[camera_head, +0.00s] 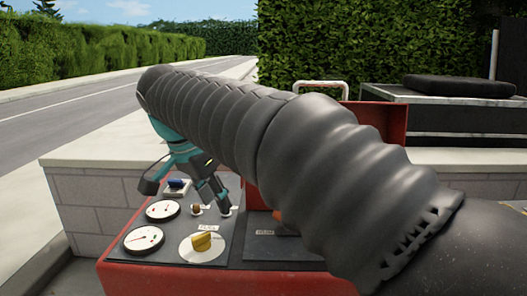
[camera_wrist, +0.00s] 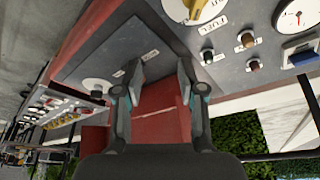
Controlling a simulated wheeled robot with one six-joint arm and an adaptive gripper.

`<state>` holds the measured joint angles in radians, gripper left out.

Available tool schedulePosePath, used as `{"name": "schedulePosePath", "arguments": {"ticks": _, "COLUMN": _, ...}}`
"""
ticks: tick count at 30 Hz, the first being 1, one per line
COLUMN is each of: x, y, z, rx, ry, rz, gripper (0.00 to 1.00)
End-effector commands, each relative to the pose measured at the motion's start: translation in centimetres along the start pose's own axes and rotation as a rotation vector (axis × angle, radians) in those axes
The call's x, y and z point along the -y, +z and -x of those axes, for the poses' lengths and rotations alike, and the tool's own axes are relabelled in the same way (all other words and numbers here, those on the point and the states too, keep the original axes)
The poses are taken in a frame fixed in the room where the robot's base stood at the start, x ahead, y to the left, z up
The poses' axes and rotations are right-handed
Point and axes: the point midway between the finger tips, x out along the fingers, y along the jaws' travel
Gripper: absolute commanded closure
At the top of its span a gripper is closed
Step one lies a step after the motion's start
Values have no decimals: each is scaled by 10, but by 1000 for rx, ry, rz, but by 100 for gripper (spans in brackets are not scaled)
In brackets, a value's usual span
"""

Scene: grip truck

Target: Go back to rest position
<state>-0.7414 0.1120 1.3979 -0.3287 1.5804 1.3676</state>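My gripper (camera_head: 187,196) hangs over the control panel of a red truck unit, below my dark sleeved arm in the head view. In the wrist view my gripper (camera_wrist: 158,80) has its two fingers spread apart with nothing between them. The dark panel (camera_head: 125,238) carries two white round gauges (camera_head: 145,239), a yellow knob (camera_head: 202,241) on a white disc, a blue switch (camera_head: 177,184) and small knobs. The right finger appears close to a small dark knob in the head view; whether they touch is unclear. My arm hides the panel's right part.
A low block wall (camera_head: 90,205) with a pale top stands behind the red unit (camera_head: 220,284). A black case (camera_head: 450,120) sits at the right on it. A hedge (camera_head: 340,50) and a road (camera_head: 90,105) lie beyond. In the wrist view a red surface (camera_wrist: 160,122) lies beyond the fingers.

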Motion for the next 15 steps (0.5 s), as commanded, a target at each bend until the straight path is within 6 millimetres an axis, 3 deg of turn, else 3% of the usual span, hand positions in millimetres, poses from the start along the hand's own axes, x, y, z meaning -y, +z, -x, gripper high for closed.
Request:
{"name": "schedulePosePath", "arguments": {"ticks": 1, "x": -25, "y": -14, "z": -6, "rx": 12, "ry": -14, "rz": 27, "gripper": 60}}
{"name": "schedulePosePath", "arguments": {"ticks": 6, "x": -93, "y": -35, "z": -30, "rx": 37, "ry": -77, "rz": 160, "gripper": 60}}
{"name": "schedulePosePath", "arguments": {"ticks": 11, "x": -155, "y": -40, "z": -56, "rx": 32, "ry": -141, "rz": 271, "gripper": 60}}
{"name": "schedulePosePath", "arguments": {"ticks": 15, "x": -206, "y": -31, "z": -80, "rx": 5, "ry": -194, "rz": 361, "gripper": 60}}
